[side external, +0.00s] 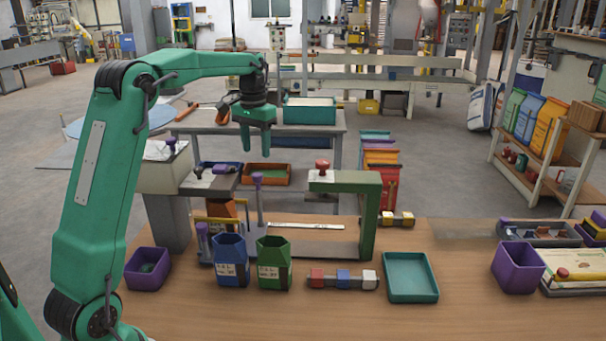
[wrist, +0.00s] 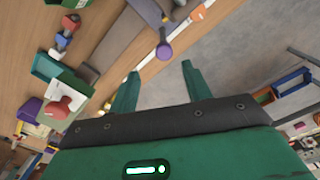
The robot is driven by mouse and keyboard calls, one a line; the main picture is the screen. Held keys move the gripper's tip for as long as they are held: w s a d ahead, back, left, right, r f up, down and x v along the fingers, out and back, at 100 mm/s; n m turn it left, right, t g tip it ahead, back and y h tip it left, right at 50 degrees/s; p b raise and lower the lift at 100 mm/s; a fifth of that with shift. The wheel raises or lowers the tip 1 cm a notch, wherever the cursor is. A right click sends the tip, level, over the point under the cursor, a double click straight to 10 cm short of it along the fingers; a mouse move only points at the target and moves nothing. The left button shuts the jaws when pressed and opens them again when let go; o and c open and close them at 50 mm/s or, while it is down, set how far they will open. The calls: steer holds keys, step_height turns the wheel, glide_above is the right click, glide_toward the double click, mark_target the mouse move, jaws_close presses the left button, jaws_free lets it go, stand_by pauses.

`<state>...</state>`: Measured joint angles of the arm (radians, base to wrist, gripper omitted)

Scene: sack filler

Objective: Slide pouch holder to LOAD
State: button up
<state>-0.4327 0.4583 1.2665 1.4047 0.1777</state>
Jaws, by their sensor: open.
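The filler (side external: 345,185) is a green arch with a red knob (side external: 322,165) on top. To its left a purple-topped upright handle (side external: 257,180) rises from the machine's base near a pale slide strip (side external: 305,226); it seems to belong to the pouch holder, but I cannot read any LOAD mark. My gripper (side external: 259,150) is open and empty, pointing down above the purple handle, apart from it. In the wrist view the purple knob (wrist: 164,51) shows beyond and between my two open fingertips (wrist: 160,74).
In front stand a blue pouch (side external: 230,262) and a green pouch (side external: 273,264), a row of small blocks (side external: 342,280), a teal tray (side external: 410,278) and a purple bin (side external: 147,268). Another purple bin (side external: 517,268) is at right. The front table edge is mostly clear.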

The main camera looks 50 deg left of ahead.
mark_target(258, 174)
steer(key=shift+w+a+f, duration=0.15)
steer(key=shift+a+f, duration=0.15)
steer(key=shift+a, duration=0.15)
steer(key=shift+f, duration=0.1)
steer(key=shift+f, duration=3.85)
steer(key=shift+d, duration=0.1)
jaws_close()
